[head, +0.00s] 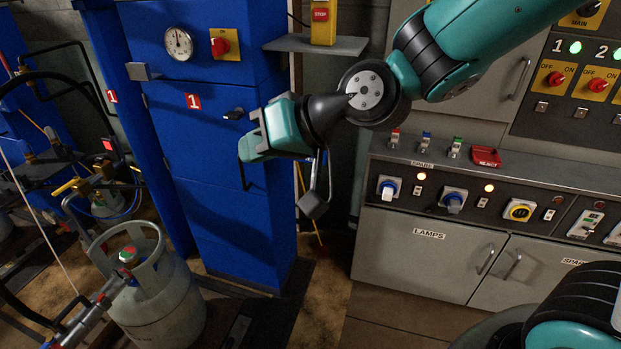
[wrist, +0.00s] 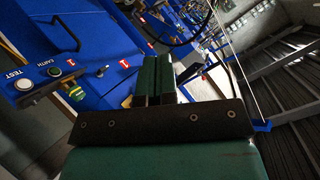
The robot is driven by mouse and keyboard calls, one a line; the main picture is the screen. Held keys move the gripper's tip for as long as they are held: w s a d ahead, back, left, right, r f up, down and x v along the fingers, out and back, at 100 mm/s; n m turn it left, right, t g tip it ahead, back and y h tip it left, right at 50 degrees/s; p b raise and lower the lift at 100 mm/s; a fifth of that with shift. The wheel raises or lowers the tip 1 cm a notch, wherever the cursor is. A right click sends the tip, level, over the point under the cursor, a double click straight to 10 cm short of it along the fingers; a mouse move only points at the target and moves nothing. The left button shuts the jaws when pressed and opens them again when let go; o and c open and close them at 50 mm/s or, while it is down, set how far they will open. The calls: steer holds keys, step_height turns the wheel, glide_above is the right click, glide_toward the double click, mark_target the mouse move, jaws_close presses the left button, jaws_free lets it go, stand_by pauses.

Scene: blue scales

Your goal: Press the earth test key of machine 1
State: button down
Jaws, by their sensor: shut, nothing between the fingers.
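Machine 1 is the blue cabinet (head: 220,215) with a red "1" plate, left of centre in the head view. My gripper (head: 246,150) is in front of its right part, pointing left, empty. In the wrist view my gripper (wrist: 154,62) shows two dark green fingers shut together. At the left of that view a blue panel carries "TEST" and "EARTH" labels. A round pale button (wrist: 24,84) sits by "TEST" and a dark round part (wrist: 55,71) by "EARTH". Both are apart from the fingers. I cannot make out these parts in the head view.
A gas cylinder (head: 160,295) stands at lower left, with hoses around it. A grey shelf (head: 318,45) with a yellow stop box (head: 323,22) juts out above my gripper. A control bench (head: 440,225) with switches stands at right. Open floor lies between cabinet and bench.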

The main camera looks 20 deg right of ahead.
steer(key=w+d+f+m+t+h+b, duration=0.3)
steer(key=w+f+m+t+b, duration=0.3)
steer(key=f, duration=0.4)
steer(key=w+d+f+m+t+h+b, duration=0.4)
steer(key=w+d+f+m+t+b, duration=0.2)
steer(key=w+f, duration=0.4)
steer(key=m+t+b, duration=0.1)
steer(key=b, duration=0.1)
steer(key=shift+w+d+t+b, duration=0.2)
steer(key=shift+d+t+b, duration=0.1)
steer(key=shift+b, duration=0.1)
steer(key=w+d+p, duration=0.1)
steer(key=w+d, duration=0.4)
steer(key=w, duration=0.2)
steer(key=shift+p, duration=0.4)
steer(key=shift+w+d+r, duration=0.1)
steer(key=shift+w+d, duration=0.05)
steer(key=shift+w+d, duration=0.2)
steer(key=shift+w, duration=0.05)
